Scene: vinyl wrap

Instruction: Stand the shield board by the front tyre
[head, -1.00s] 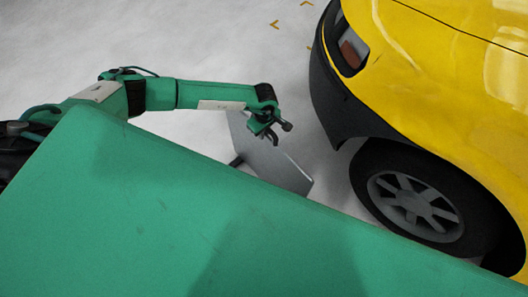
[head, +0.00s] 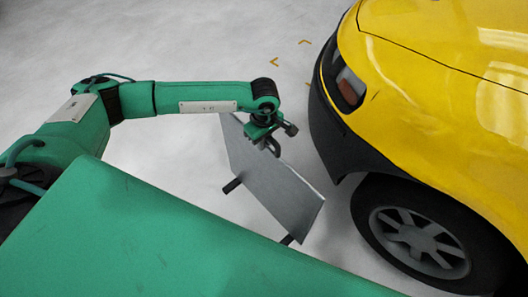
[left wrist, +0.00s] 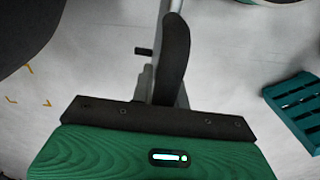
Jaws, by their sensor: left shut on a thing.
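The shield board (head: 268,180) is a flat grey panel with dark feet, seen in the head view between my left arm and the yellow car. My left gripper (head: 270,145) is shut on its top edge and holds it upright, slightly tilted in the picture. In the left wrist view the board (left wrist: 180,99) shows edge-on behind a dark finger. The front tyre (head: 372,245) is black with a grey spoked rim, right of the board with a gap of floor between them. I cannot tell whether the feet touch the floor. My right gripper is not in view.
The yellow car (head: 450,90) with its dark bumper (head: 325,125) fills the right side. Orange corner marks (head: 305,42) lie on the pale floor by the bumper. A teal slatted pallet or crate (left wrist: 298,105) shows in the left wrist view. Floor behind my arm is clear.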

